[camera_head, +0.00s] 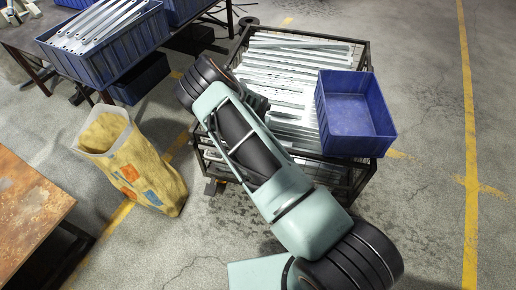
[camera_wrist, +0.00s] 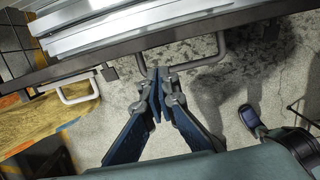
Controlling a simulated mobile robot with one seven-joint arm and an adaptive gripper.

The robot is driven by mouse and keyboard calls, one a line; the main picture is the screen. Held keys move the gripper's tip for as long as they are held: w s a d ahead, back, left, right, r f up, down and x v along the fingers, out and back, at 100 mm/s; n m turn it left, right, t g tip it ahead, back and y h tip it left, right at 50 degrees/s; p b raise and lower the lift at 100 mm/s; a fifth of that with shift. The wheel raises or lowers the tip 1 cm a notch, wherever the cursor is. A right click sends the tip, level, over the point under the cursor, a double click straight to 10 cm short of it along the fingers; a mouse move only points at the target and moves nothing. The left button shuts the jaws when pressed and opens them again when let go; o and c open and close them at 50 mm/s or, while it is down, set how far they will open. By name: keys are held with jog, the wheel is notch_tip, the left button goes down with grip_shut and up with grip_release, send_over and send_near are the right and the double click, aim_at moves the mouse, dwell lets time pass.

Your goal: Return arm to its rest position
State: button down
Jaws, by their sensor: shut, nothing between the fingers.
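My gripper (camera_wrist: 158,82) shows in the wrist view with its two blue-padded fingers brought together at the tips and nothing between them. It points toward the dark rim of the metal crate (camera_wrist: 100,72), with grey floor behind the fingers. Galvanized brackets (camera_wrist: 120,25) lie beyond that rim at the top. In the head view my arm crosses the middle, in front of the left side of the crate (camera_head: 365,55) of brackets (camera_head: 290,75). My gripper cannot be made out there.
An empty blue bin (camera_head: 350,120) sits on the crate's right side. A blue bin of brackets (camera_head: 105,60) stands on a table at upper left. A yellow sack (camera_head: 140,170) and a rusty table (camera_head: 25,215) are at left. The floor at right is clear.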

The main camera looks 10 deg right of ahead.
jog(key=shift+w+d+r, duration=0.1)
jog(key=shift+w+r, duration=0.15)
jog(key=shift+r, duration=0.65)
jog(key=shift+w+d+r, duration=0.1)
jog(key=shift+w+r, duration=0.15)
jog(key=shift+r, duration=0.6)
jog(key=shift+w+d+r, duration=0.1)
jog(key=shift+w+r, duration=0.15)
jog(key=shift+r, duration=0.65)
